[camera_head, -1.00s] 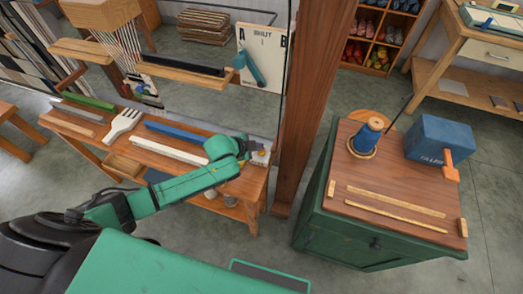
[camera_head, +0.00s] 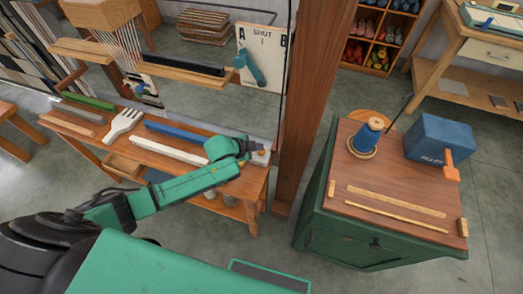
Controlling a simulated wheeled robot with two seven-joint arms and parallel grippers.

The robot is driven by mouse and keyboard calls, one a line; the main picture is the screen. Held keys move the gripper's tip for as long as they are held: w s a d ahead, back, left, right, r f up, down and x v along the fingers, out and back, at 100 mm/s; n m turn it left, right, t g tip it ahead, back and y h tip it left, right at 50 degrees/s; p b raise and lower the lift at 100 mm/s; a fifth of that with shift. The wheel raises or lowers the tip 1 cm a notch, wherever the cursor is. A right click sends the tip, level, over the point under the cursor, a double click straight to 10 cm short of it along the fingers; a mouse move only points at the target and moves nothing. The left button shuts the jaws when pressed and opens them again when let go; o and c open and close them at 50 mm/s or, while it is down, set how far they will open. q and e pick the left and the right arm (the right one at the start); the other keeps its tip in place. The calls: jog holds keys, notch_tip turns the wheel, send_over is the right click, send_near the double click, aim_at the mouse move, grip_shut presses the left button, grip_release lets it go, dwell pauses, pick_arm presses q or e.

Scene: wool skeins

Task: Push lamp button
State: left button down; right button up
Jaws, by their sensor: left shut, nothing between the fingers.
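My left arm reaches in from the left over the wooden bench (camera_head: 232,190). My left gripper (camera_head: 252,147) is at the bench's right end, beside the wooden post, and is shut with nothing held. A small pale plate (camera_head: 263,153) shows just past its fingertips. I cannot make out a lamp button on it, and the gripper hides part of this spot. I cannot tell if the fingertips touch the plate. My right gripper is not in view.
A wooden post (camera_head: 312,90) stands close right of the gripper. White (camera_head: 168,150) and blue (camera_head: 176,132) bars and a white comb (camera_head: 126,122) lie on the bench. A board marked SHUT (camera_head: 264,70) stands behind. A green cabinet (camera_head: 350,242) stands at right.

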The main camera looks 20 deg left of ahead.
pick_arm(q)
jog(key=shift+f, duration=0.35)
dwell(0.3)
jog(key=shift+r+p, duration=0.5)
jog(key=shift+p, duration=0.05)
jog(key=shift+r, duration=0.1)
notch_tip(320, 180, up, 6)
jog(key=p, duration=0.6)
